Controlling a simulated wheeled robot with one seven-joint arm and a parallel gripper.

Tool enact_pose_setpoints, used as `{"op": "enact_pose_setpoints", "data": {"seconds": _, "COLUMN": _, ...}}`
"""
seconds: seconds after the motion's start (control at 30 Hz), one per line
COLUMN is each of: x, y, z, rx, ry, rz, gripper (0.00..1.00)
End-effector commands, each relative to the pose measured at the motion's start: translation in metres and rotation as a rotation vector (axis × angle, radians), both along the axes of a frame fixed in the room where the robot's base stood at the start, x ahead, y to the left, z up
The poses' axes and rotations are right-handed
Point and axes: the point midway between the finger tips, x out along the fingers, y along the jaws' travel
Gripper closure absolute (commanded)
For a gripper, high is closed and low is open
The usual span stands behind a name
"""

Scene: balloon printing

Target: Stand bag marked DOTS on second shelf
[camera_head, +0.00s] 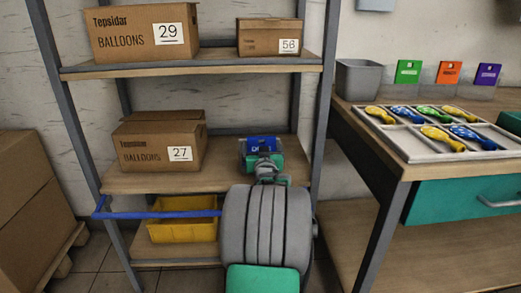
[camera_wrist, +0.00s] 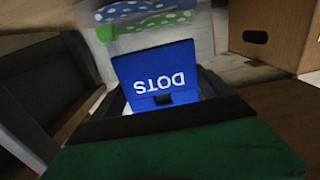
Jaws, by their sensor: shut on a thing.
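The bag marked DOTS (camera_wrist: 155,78) has a blue header card, and its text reads upside down in the wrist view. Below the card, its clear part shows blue and green balloons with white dots. In the head view the blue card (camera_head: 262,144) shows over the right part of the middle shelf board (camera_head: 225,179). My gripper (camera_head: 262,161) is shut on the header card. In the wrist view the gripper's dark fingers (camera_wrist: 163,99) meet at the card. Whether the bag touches the shelf is hidden by my gripper and arm.
Box 27 (camera_head: 158,150) stands left on the middle shelf, with a gap to the bag. Boxes 29 (camera_head: 140,40) and 56 (camera_head: 265,45) stand on the board above. A yellow bin (camera_head: 180,229) is below. A grey upright (camera_head: 322,95) stands close to the right.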

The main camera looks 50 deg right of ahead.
Motion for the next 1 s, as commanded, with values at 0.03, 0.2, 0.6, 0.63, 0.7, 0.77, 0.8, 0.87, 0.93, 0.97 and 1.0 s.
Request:
{"op": "enact_pose_setpoints", "data": {"seconds": 0.03, "x": 0.000, "y": 0.000, "z": 0.000, "rx": 0.000, "ry": 0.000, "rz": 0.000, "gripper": 0.54}}
{"op": "enact_pose_setpoints", "data": {"seconds": 0.2, "x": 0.000, "y": 0.000, "z": -0.003, "rx": 0.001, "ry": 0.001, "rz": 0.000, "gripper": 0.07}}
{"op": "enact_pose_setpoints", "data": {"seconds": 0.6, "x": 0.000, "y": 0.000, "z": 0.003, "rx": 0.001, "ry": 0.001, "rz": 0.000, "gripper": 0.00}}
{"op": "enact_pose_setpoints", "data": {"seconds": 0.63, "x": -0.003, "y": 0.003, "z": 0.002, "rx": 0.002, "ry": 0.001, "rz": -0.001, "gripper": 0.00}}
{"op": "enact_pose_setpoints", "data": {"seconds": 0.7, "x": -0.011, "y": 0.012, "z": 0.002, "rx": 0.002, "ry": 0.001, "rz": -0.001, "gripper": 0.00}}
{"op": "enact_pose_setpoints", "data": {"seconds": 0.77, "x": -0.021, "y": 0.022, "z": 0.003, "rx": 0.002, "ry": 0.001, "rz": -0.003, "gripper": 0.00}}
{"op": "enact_pose_setpoints", "data": {"seconds": 0.8, "x": -0.028, "y": 0.030, "z": 0.004, "rx": 0.002, "ry": 0.001, "rz": -0.002, "gripper": 0.00}}
{"op": "enact_pose_setpoints", "data": {"seconds": 0.87, "x": -0.039, "y": 0.042, "z": 0.004, "rx": 0.001, "ry": 0.000, "rz": -0.003, "gripper": 0.00}}
{"op": "enact_pose_setpoints", "data": {"seconds": 0.93, "x": -0.052, "y": 0.056, "z": 0.004, "rx": 0.001, "ry": 0.001, "rz": -0.004, "gripper": 0.00}}
{"op": "enact_pose_setpoints", "data": {"seconds": 0.97, "x": -0.056, "y": 0.062, "z": 0.004, "rx": 0.001, "ry": 0.000, "rz": -0.003, "gripper": 0.00}}
{"op": "enact_pose_setpoints", "data": {"seconds": 1.0, "x": -0.062, "y": 0.069, "z": 0.003, "rx": 0.001, "ry": 0.000, "rz": -0.003, "gripper": 0.00}}
